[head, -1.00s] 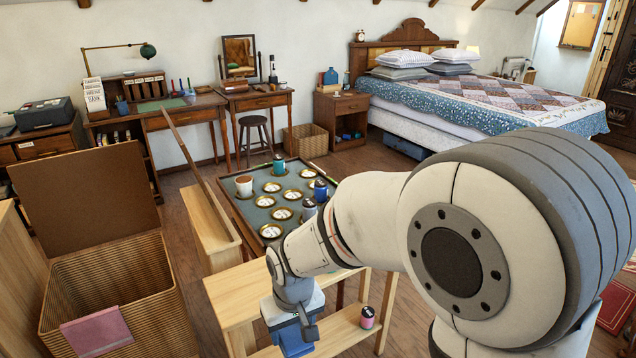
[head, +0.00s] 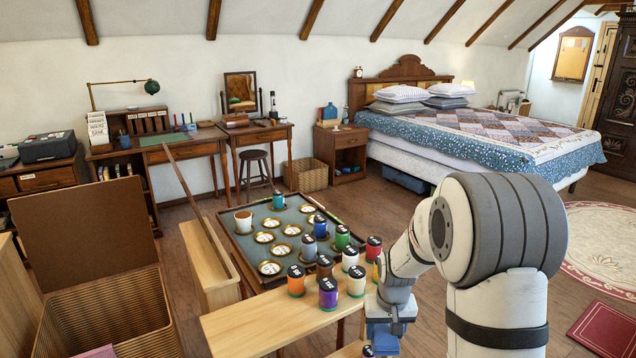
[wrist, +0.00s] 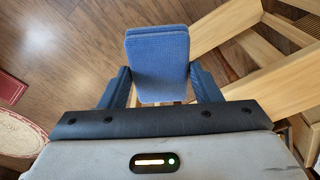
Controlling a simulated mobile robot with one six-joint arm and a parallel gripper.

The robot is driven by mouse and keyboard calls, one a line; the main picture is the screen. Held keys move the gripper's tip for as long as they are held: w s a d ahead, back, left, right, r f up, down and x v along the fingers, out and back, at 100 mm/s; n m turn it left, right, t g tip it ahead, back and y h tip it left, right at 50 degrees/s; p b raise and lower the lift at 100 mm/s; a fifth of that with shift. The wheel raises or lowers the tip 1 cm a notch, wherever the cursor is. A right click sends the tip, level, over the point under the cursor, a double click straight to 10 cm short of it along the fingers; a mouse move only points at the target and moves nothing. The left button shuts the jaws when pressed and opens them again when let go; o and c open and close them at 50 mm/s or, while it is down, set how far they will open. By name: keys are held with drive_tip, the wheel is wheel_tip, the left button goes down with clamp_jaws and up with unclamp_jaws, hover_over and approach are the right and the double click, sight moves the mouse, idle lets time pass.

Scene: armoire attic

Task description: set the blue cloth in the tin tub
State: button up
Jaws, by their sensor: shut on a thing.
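The blue cloth (wrist: 157,62) is a folded block in the wrist view. My gripper (wrist: 158,88) is shut on it, with one dark finger at each side. In the head view my gripper (head: 388,318) is low, beside the right end of the light wooden bench, and the cloth is hard to make out there. In the wrist view the cloth is held above the plank floor, close to the bench's wooden frame. I see no tin tub in either view.
The light wooden bench (head: 262,322) is close to my arm. An open wicker hamper (head: 100,312) stands at left. Open floor lies at right, with a round rug (head: 600,245) and red mat (head: 606,328).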

sight(382, 341)
drive_tip(key=shift+s+a+r+p, duration=0.1)
drive_tip(key=shift+s+r+p, duration=0.35)
drive_tip(key=shift+p, duration=1.3)
drive_tip(key=shift+s+a+r+p, duration=0.15)
drive_tip(key=shift+r+p, duration=0.35)
drive_tip(key=shift+p, duration=1.25)
drive_tip(key=shift+s+d+p, duration=0.1)
drive_tip(key=shift+s+p, duration=0.3)
drive_tip(key=shift+p, duration=0.85)
drive_tip(key=shift+s+p, duration=0.2)
drive_tip(key=shift+p, duration=0.3)
drive_tip(key=shift+f, duration=0.2)
drive_tip(key=shift+a, duration=0.35)
drive_tip(key=shift+d, duration=0.15)
